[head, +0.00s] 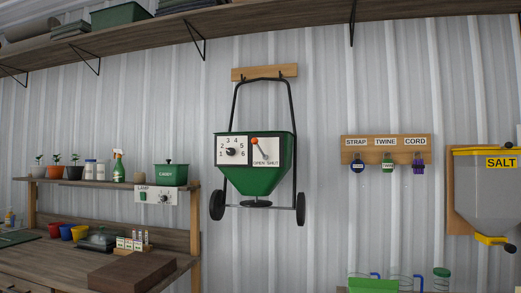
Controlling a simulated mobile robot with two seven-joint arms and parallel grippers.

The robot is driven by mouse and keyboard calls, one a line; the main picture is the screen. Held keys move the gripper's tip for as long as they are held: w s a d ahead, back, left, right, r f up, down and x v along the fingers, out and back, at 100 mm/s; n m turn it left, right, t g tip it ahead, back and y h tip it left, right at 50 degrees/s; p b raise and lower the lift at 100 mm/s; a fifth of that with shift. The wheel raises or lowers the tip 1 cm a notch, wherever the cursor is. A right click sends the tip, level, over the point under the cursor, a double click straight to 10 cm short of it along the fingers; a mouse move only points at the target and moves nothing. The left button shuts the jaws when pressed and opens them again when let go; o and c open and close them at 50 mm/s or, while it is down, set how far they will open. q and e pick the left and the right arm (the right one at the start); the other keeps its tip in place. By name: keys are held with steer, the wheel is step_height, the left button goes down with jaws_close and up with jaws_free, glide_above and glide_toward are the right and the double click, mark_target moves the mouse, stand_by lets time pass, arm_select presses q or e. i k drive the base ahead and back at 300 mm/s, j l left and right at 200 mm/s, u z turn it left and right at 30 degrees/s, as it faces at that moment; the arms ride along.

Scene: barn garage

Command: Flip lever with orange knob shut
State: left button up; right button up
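A green spreader (258,183) with black wheels and a black handle hangs on the corrugated wall near the middle of the head view. The lever's orange knob (254,141) is at the upper left of that panel, on the OPEN side. Its thin rod (262,150) slants down to the right. The label OPEN SHUT (265,163) is below. Neither of my grippers is in view.
A numbered dial panel (232,151) is beside the lever. A wooden workbench (50,260) with pots and a brown block stands at left, under a small shelf (90,183). A strap, twine and cord rack (386,142) and a salt hopper (487,190) are at right.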

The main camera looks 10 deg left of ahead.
mark_target(255, 141)
steer(key=i+j, duration=0.4)
steer(key=i, duration=0.25)
steer(key=i+j, duration=0.4)
steer(key=i, duration=0.2)
steer(key=i+j+z, duration=0.1)
steer(key=i+j, duration=0.35)
steer(key=i, duration=0.2)
